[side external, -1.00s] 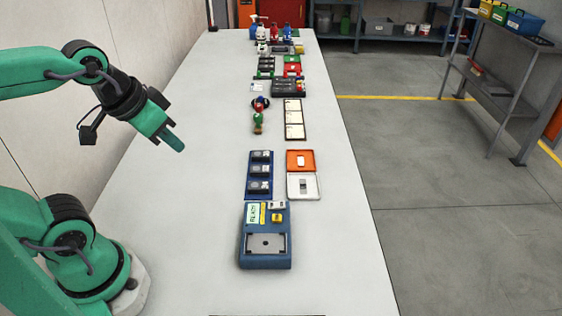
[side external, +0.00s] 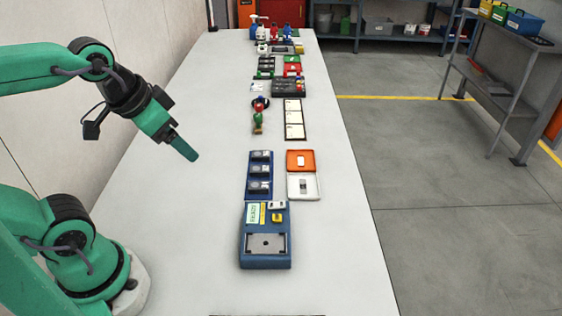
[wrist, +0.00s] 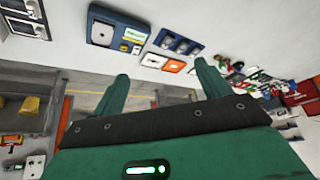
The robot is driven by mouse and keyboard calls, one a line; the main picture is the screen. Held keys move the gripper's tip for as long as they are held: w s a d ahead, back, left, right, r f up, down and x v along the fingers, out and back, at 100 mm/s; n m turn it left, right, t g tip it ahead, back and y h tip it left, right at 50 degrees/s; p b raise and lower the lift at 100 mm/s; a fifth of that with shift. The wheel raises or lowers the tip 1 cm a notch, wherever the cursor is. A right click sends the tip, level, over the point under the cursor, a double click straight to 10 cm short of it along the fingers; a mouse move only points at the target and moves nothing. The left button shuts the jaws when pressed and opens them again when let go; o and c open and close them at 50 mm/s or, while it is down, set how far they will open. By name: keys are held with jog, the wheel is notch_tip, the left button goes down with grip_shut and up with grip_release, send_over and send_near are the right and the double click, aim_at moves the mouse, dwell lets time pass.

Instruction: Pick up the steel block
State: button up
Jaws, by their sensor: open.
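A small grey block, which looks like the steel block (side external: 303,186), lies in a white tray (side external: 316,194) right of the middle of the bench. My gripper (side external: 190,153) is left of the trays and well above the bench, tilted down to the right. In the wrist view my green fingers (wrist: 161,70) are spread apart, with nothing between them.
An orange tray (side external: 291,154) with a pale block adjoins the white tray. A blue rack (side external: 249,177) of dark pieces stands left of them. A blue scale-like device (side external: 265,263) is in front. Several items line the bench behind. The bench's left side is clear.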

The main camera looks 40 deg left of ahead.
jog(key=w+f+m+g, duration=0.1)
jog(key=w+m, duration=0.5)
jog(key=m, duration=0.1)
jog(key=m+g, duration=0.4)
jog(key=m, duration=1.5)
send_near(259, 185)
jog(key=shift+w+f, duration=0.2)
jog(key=shift+f, duration=0.15)
jog(key=shift+f, duration=0.1)
jog(key=shift+f, duration=1.2)
jog(key=shift+f, duration=0.1)
jog(key=shift+f, duration=2.5)
